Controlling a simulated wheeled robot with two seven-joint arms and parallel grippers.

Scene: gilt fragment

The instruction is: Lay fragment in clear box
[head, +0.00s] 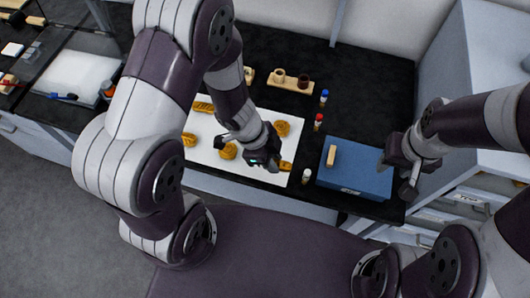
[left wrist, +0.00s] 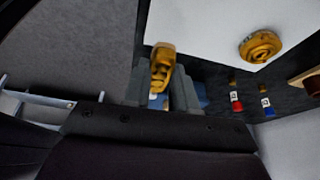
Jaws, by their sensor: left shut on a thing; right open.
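My left gripper (head: 270,163) is shut on a gold fragment (head: 286,166) over the right front part of a white sheet (head: 221,170). In the left wrist view the held fragment (left wrist: 162,68) stands upright between the two fingers (left wrist: 163,85). I cannot tell whether it touches the sheet. Other gold fragments (head: 282,128) (head: 228,151) lie on the sheet. My right gripper (head: 408,172) is open and empty, beside the right edge of a blue box-like block (head: 358,184). I cannot make out a clear box for certain; small see-through pieces (head: 31,53) lie at the far left.
A small wooden block (head: 331,155) is on the blue block. A wooden holder (head: 290,84) is behind. My left arm hides part of the bench.

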